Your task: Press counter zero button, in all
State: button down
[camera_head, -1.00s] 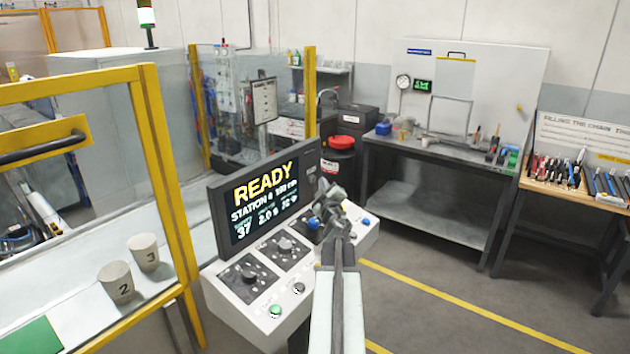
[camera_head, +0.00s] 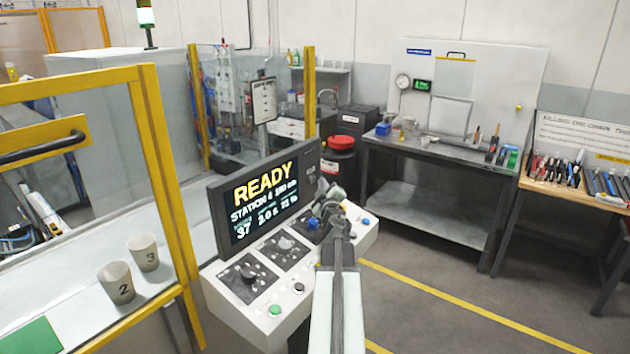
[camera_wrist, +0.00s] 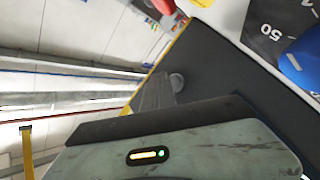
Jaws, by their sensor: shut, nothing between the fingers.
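The control panel (camera_head: 232,306) carries a screen (camera_head: 262,203) reading READY, STATION 4, with 37 at lower left. Along its front edge are a green button (camera_head: 275,310), a white button (camera_head: 298,287) and a blue button (camera_head: 366,222). I cannot read which one is the counter zero button. My gripper (camera_head: 329,201) is shut and empty over the panel's right part, near the blue knob. The wrist view shows the blue knob (camera_wrist: 302,62) beside a dial marked 50. Contact with the panel cannot be told.
A yellow-framed guard (camera_head: 160,180) stands left of the panel. Behind it, cups marked 2 (camera_head: 117,283) and 3 (camera_head: 144,252) stand on a pale surface. A grey workbench (camera_head: 440,155) and a tool table (camera_head: 560,190) stand at the back right. Floor right of the panel is clear.

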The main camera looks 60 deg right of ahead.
jog(key=shift+w, duration=0.15)
jog(key=shift+w, duration=0.3)
jog(key=shift+w, duration=0.5)
dwell(0.6)
jog(key=shift+s, duration=0.9)
jog(key=shift+s, duration=0.1)
jog(key=shift+s, duration=2.4)
